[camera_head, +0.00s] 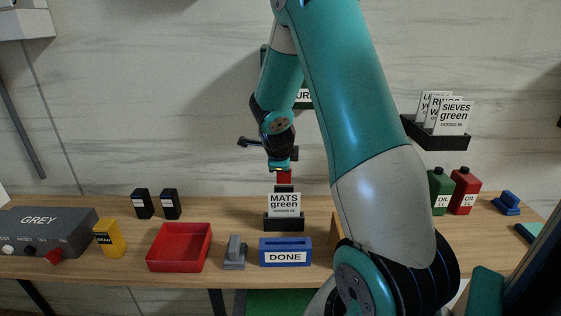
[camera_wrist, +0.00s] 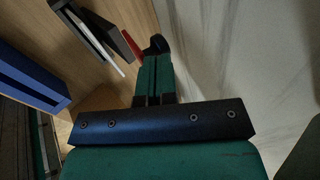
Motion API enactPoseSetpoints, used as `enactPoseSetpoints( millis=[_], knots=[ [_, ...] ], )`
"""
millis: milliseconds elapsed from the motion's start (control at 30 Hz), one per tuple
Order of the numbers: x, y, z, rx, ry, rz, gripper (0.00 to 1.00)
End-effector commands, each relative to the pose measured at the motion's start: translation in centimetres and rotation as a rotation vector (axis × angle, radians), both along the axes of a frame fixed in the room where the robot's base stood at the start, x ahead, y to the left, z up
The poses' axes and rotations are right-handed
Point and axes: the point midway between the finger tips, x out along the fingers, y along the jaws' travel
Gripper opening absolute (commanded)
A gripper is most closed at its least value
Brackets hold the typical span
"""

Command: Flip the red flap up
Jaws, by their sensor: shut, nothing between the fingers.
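A small red piece (camera_head: 284,176), which looks like the red flap, shows just above a dark block behind the MATS card in the head view. In the wrist view the red piece (camera_wrist: 131,45) lies just beyond my fingers, to their left, next to a dark rounded part (camera_wrist: 157,44). My gripper (camera_head: 283,166) is right above the red piece in the head view. In the wrist view my green fingers (camera_wrist: 154,75) are together and hold nothing. I cannot tell whether they touch the red piece. The flap's hinge is hidden.
A black holder (camera_head: 284,224) with the MATS card stands in front of the flap. A blue DONE box (camera_head: 285,260), a grey switch-like block (camera_head: 235,257) and a red tray (camera_head: 178,266) stand nearby. The pale wall is close behind.

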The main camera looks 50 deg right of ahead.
Motion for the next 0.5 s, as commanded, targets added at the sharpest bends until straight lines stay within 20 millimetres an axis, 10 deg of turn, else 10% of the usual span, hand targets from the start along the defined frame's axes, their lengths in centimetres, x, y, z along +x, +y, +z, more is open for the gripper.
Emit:
enactPoseSetpoints(
  millis=[500],
  knots=[
    [0.49, -0.75, -0.42, 0.002, 0.003, 0.000, 0.00]
  ],
)
